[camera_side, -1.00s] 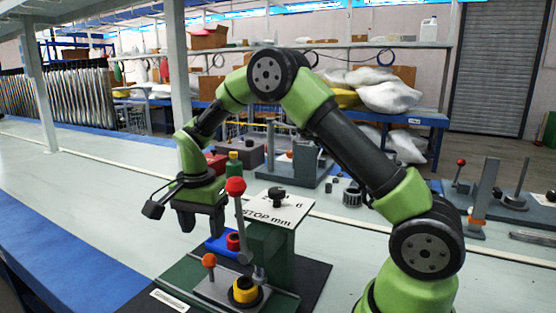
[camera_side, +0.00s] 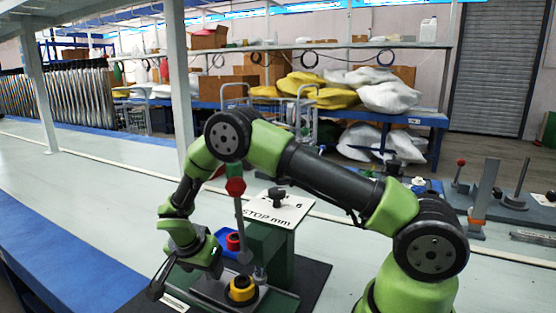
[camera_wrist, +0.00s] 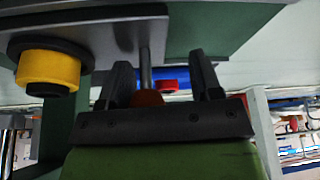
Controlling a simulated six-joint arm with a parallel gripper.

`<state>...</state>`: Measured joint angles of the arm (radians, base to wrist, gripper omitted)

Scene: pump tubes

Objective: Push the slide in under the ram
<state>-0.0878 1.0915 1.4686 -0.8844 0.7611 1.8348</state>
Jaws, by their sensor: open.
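The slide is a grey plate (camera_side: 213,288) low on the green press base, carrying a yellow ring-shaped part (camera_side: 242,289). In the wrist view the plate (camera_wrist: 120,38) lies at the top, with the yellow part (camera_wrist: 47,68) at its left. In the side view my gripper (camera_side: 198,265) is low at the slide's left end and hides the knob.
The press lever with its red ball (camera_side: 235,187) rises close to my gripper. A blue block (camera_side: 224,241) with a red ring (camera_side: 233,241) is just behind. A white sign plate (camera_side: 278,208) tops the green column. The blue bench strip (camera_side: 85,255) at left is clear.

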